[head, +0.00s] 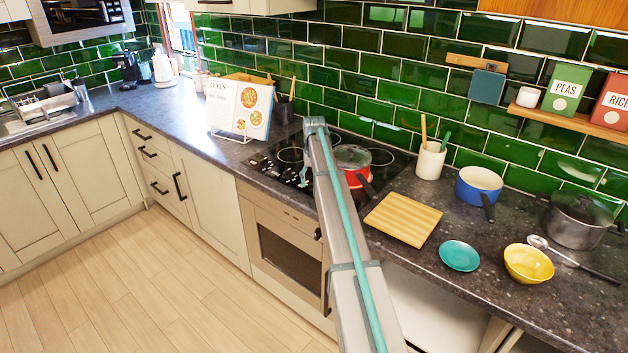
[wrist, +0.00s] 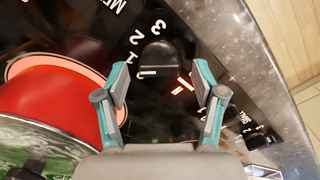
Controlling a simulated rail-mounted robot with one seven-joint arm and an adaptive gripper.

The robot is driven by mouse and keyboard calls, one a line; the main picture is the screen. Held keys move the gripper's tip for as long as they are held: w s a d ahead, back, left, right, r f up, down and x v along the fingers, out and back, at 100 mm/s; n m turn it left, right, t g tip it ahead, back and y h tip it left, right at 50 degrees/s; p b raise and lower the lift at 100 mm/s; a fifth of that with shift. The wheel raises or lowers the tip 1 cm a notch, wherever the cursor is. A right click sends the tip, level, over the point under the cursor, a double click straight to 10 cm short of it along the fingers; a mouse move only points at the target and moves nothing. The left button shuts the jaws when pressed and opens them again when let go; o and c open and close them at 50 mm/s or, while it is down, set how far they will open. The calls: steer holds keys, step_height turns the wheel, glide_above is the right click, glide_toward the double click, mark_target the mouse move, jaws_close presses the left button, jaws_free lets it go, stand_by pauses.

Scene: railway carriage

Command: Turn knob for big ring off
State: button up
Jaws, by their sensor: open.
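In the wrist view a black hob knob (wrist: 158,56) sits between and slightly beyond my fingertips, with white numbers 1, 2 and 3 beside it. A red-lit mark (wrist: 184,85) glows next to it. My gripper (wrist: 160,84) is open, one finger on each side of the knob, with gaps showing. In the head view my gripper (head: 305,177) is small and partly hidden by my arm over the hob's left side. I cannot read this knob's full ring label. A red pot (wrist: 50,105) with a glass lid stands close beside the left finger; a pinkish-orange band shows along its edge.
Another knob (wrist: 258,140) lies at the lower right in the wrist view. In the head view a recipe stand (head: 240,108) stands left of the hob (head: 383,157). A cutting board (head: 403,219), blue pan (head: 478,188) and yellow bowl (head: 528,264) are to the right.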

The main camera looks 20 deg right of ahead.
steer(key=c, duration=1.1)
steer(key=shift+c, duration=0.2)
steer(key=shift+n, duration=0.3)
steer(key=n+b, duration=0.1)
steer(key=n, duration=0.3)
steer(key=shift+a, duration=0.1)
steer(key=shift+a+n, duration=0.1)
steer(key=shift+n, duration=2)
steer(key=o, duration=1.1)
